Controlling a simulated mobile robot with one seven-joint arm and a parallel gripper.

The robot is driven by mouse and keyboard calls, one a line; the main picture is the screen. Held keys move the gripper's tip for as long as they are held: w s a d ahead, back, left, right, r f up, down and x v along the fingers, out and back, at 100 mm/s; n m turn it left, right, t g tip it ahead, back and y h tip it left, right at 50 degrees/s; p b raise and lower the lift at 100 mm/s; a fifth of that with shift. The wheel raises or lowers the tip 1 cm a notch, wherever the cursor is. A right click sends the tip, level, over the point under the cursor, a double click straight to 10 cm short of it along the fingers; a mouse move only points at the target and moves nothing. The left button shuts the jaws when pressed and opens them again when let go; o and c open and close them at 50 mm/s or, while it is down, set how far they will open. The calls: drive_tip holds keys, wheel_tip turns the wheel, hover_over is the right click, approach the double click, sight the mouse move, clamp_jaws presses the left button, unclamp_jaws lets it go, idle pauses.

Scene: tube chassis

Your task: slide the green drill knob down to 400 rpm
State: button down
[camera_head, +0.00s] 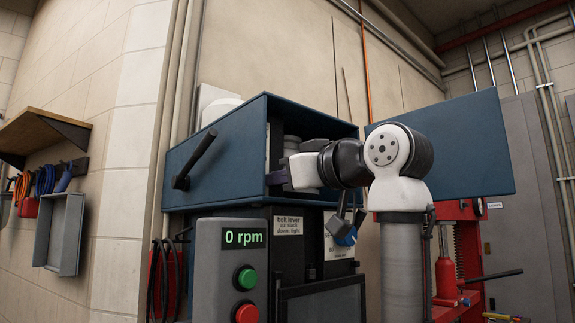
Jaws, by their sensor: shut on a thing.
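The blue drill housing (225,140) stands open, and grey pulley-like parts (292,146) show inside. My arm bends left, and its white end part sits in front of the housing's opening. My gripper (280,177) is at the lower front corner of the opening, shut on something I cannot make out. No green knob can be made out; my arm covers part of the opening. The green display (244,238) reads 0 rpm.
Below the display are a green button (246,278) and a red button (247,313). A blue panel (465,150) stands behind my arm at the right. A blue-ended part (343,233) hangs below my wrist. A red press (447,285) is at the right.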

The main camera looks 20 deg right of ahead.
drive_tip(key=shift+f, duration=0.3)
drive_tip(key=c, duration=1.2)
unclamp_jaws()
drive_tip(key=shift+r, duration=0.1)
drive_tip(key=b+v, duration=0.2)
drive_tip(key=v, duration=1.2)
drive_tip(key=shift+b, duration=0.35)
drive_tip(key=shift+w, duration=0.1)
